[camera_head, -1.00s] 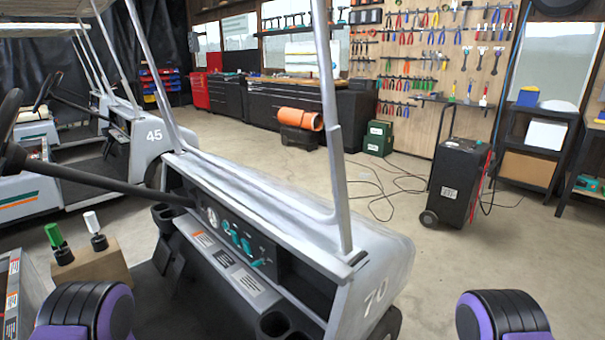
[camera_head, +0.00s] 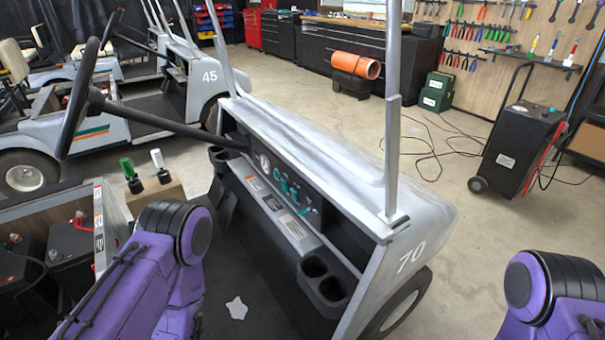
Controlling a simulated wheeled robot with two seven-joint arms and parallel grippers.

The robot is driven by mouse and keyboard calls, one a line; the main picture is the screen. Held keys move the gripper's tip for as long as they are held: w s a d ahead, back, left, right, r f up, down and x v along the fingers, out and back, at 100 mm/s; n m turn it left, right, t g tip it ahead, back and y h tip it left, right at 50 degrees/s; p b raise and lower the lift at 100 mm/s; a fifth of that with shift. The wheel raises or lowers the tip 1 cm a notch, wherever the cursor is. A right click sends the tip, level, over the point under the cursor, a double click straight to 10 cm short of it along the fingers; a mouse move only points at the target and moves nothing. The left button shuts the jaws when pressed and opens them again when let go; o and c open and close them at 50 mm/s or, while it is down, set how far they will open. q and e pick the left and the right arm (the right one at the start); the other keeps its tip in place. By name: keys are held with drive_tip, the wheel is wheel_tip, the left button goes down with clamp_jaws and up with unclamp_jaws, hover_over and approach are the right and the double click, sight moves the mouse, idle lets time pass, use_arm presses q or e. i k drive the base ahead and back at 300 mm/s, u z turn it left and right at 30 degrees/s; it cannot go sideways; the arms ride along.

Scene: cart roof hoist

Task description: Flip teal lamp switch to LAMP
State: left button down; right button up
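The dash panel (camera_head: 268,162) of the grey cart numbered 70 is in the middle of the view, with a round gauge (camera_head: 264,162) at its left. Several small teal switches (camera_head: 292,184) sit in a row to the right of the gauge. They are too small to tell which is the lamp switch or which way each is set. My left arm shows at the lower left and my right arm at the lower right, both short of the dash. Neither gripper is in the picture.
A steering wheel (camera_head: 84,88) and its column stand left of the dash. Cup holders (camera_head: 326,282) jut out below the dash. A roof post (camera_head: 392,130) rises at its right end. Green and white handled tools (camera_head: 130,174) stand in a block at left.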

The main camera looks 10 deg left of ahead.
sight(294, 195)
drive_tip(key=z, duration=0.55)
drive_tip(key=k, duration=0.65)
drive_tip(key=z, duration=0.35)
drive_tip(key=i, duration=1.05)
drive_tip(key=u, duration=0.8)
